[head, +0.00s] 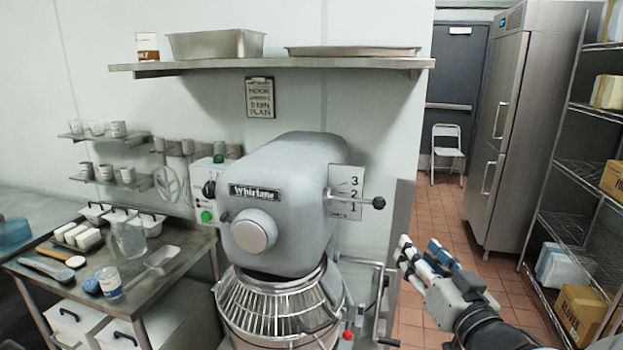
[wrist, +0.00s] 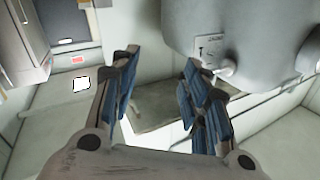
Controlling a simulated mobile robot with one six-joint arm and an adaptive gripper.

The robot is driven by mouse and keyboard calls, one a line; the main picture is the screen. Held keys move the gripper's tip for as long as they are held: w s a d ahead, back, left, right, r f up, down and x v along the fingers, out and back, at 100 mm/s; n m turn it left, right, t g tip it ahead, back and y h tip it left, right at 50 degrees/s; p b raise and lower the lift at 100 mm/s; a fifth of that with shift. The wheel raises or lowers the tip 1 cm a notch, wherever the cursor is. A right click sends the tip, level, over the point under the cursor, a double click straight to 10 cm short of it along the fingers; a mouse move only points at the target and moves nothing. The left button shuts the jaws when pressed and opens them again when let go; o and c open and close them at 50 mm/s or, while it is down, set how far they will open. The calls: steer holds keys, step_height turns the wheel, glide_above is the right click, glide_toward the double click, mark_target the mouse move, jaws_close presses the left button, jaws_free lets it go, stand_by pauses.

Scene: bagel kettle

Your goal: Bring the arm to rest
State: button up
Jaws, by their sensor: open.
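My gripper (head: 428,258) is in the lower right of the head view, at the end of my arm. It is to the right of the big grey mixer (head: 285,205) and apart from it. In the wrist view the blue-padded fingers of my gripper (wrist: 160,95) are spread wide, with nothing between them. The mixer's grey body (wrist: 240,35) fills the upper right of the wrist view, beyond the fingers.
A steel table (head: 185,265) with jars, scoops and brushes stands left of the mixer. A wire rack (head: 575,190) with boxes stands at the right. A steel fridge (head: 510,120) and a white chair (head: 447,150) are behind. The tiled floor (head: 440,215) between is clear.

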steer(key=s+a+f+g+h, duration=0.1)
steer(key=s+a+f+g, duration=0.1)
steer(key=s, duration=0.6)
steer(key=s+a+f+n+g, duration=0.1)
steer(key=s+f+g, duration=0.3)
steer(key=s, duration=0.5)
steer(key=s+a+f+g+h, duration=0.1)
steer(key=s+a+f+g, duration=0.3)
steer(key=s+g, duration=0.3)
steer(key=shift+s+h, duration=0.3)
steer(key=shift+s, duration=0.8)
steer(key=shift+a, duration=0.15)
